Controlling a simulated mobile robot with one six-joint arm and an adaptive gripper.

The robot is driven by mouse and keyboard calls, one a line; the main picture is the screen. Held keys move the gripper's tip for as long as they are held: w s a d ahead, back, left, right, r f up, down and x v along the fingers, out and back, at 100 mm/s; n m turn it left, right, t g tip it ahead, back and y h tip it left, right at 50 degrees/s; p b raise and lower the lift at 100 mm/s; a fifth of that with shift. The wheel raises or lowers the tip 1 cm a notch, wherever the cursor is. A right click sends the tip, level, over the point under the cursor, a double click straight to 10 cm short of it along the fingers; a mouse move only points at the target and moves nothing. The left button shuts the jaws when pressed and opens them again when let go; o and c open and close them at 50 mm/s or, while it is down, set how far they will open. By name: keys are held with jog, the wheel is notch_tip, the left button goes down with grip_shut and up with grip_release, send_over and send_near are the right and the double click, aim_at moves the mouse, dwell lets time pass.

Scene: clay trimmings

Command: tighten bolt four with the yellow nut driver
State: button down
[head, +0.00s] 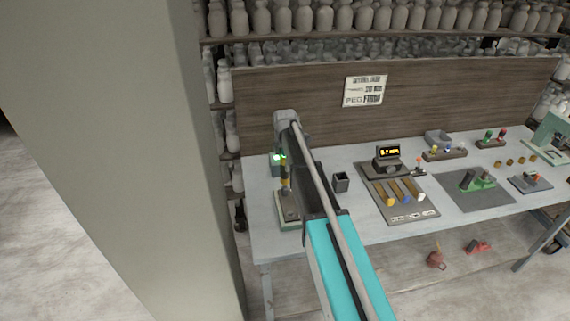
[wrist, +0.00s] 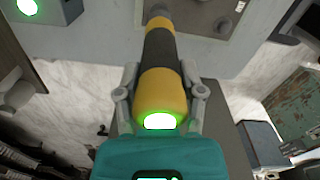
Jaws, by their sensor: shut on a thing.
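The yellow nut driver (wrist: 158,84), with a black band around its middle, is between the fingers of my gripper (wrist: 160,92) in the wrist view. My gripper is shut on it, and its near end glows green. In the head view a small yellow part of the driver (head: 285,186) shows beside my arm, above a fixture (head: 289,223) at the table's left end. A grey-brown plate (wrist: 195,22) lies beyond the driver in the wrist view, with a bolt-like round part (wrist: 222,25) on it. The driver's tip and whatever is under it are not clear. I cannot tell which bolt is four.
A box with a lit green lamp (wrist: 27,7) stands beside the plate. A dark square cup (head: 341,182) and a tool board (head: 410,213) with coloured handles are to the right. A display (head: 388,153) stands behind the board. A wooden back panel (head: 420,90) closes the rear.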

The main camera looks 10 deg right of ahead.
jog(key=shift+r+p, duration=2.85)
jog(key=shift+r, duration=0.15)
jog(key=shift+f, duration=0.1)
